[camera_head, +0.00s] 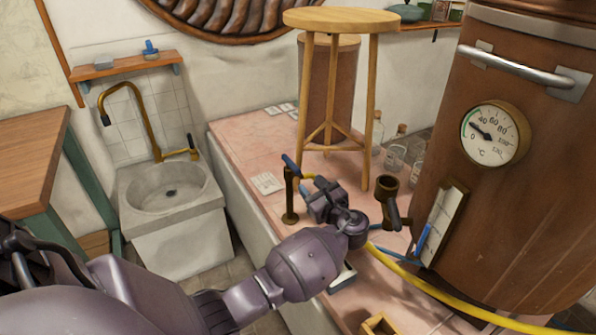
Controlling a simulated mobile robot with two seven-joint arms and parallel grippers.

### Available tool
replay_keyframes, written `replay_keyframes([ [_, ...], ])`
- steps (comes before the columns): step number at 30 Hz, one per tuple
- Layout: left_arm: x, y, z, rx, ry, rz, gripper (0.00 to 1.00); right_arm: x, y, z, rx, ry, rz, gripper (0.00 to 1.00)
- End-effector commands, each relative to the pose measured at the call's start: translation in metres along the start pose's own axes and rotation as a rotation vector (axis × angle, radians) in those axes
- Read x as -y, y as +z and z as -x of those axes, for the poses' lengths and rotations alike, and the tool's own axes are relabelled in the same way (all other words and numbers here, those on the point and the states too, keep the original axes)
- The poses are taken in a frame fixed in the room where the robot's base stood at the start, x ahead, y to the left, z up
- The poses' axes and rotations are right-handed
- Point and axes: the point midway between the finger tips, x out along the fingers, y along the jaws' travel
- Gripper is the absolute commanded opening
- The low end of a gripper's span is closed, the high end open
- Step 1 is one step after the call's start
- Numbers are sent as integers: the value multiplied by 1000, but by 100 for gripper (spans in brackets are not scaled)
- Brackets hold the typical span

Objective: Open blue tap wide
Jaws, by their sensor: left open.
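A dark brass tap post (290,208) stands on the pink tiled counter, with a blue lever handle (291,165) on its top. The lever is tilted, its upper end toward the left. My left gripper (312,192) is just right of the post, its jaws open and pointing toward it. I cannot tell whether a finger touches the post or lever. The gripper body hides part of the pipework behind it. My right gripper is not in view.
A large copper vessel (530,190) with a dial gauge (495,134) stands at right. A wooden stool (340,20) stands behind the tap. A yellow hose (430,288) crosses the counter (240,145). Glass jars (394,158) stand at the back. A stone sink (172,215) is at left.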

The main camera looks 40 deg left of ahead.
Motion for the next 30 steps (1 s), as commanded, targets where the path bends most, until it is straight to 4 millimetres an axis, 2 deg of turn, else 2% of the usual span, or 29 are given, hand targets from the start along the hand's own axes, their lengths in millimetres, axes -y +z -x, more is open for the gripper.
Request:
replay_keyframes([
  [3,-2,-4,-22,2,2,-4,45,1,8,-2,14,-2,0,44],
  [9,-1,-4,-55,-1,1,-4,45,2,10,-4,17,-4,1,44],
  [15,-1,-3,-77,-1,0,-1,45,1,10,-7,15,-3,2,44],
  [20,-1,-1,-84,-1,0,0,45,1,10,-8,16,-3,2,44],
  [28,0,0,-85,-1,0,2,45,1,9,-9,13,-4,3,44],
  [30,0,0,-85,-1,0,2,36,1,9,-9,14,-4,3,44],
])
